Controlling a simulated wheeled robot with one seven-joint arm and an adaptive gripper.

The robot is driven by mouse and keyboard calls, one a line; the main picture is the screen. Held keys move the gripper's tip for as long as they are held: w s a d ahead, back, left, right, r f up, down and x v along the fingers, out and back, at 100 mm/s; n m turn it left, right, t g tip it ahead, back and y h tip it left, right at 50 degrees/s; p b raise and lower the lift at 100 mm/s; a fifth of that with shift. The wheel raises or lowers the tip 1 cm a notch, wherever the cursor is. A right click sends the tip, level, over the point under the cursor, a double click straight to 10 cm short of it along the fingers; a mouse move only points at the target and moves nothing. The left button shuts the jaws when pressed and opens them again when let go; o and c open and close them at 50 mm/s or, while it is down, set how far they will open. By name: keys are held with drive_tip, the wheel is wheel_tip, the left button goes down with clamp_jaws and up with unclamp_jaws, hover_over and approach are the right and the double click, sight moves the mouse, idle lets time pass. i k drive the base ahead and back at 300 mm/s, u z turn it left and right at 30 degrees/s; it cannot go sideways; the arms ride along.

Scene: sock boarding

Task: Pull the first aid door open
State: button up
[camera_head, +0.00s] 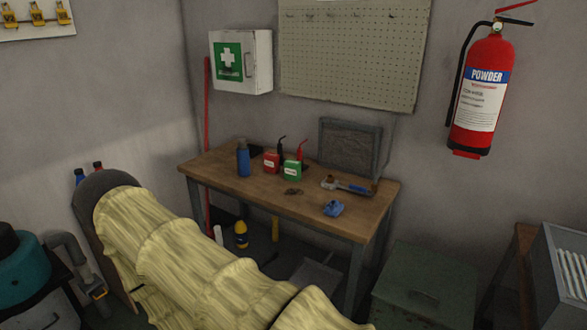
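The first aid cabinet (262,62) is a white box with worn edges, fixed to the back wall above the left end of the workbench. Its door (218,83) carries a green panel with a white cross (228,61). A slim handle (248,65) seems to show near the door's right edge. The door looks shut. My gripper is not in view, so its state and its distance from the cabinet do not show. Nothing is seen touching the cabinet.
A large yellowish, sleeve-like shape (190,255) fills the lower foreground. The wooden workbench (225,180) holds bottles, cans and tools below the cabinet. A pegboard (350,50) hangs right of it. A red pole (207,140) stands below it. A fire extinguisher (482,95) hangs at right.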

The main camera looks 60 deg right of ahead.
sight(233, 53)
drive_tip(key=z, duration=0.65)
drive_tip(key=i, duration=0.35)
drive_tip(key=z, duration=0.95)
drive_tip(key=i, duration=1.5)
drive_tip(key=z, duration=0.4)
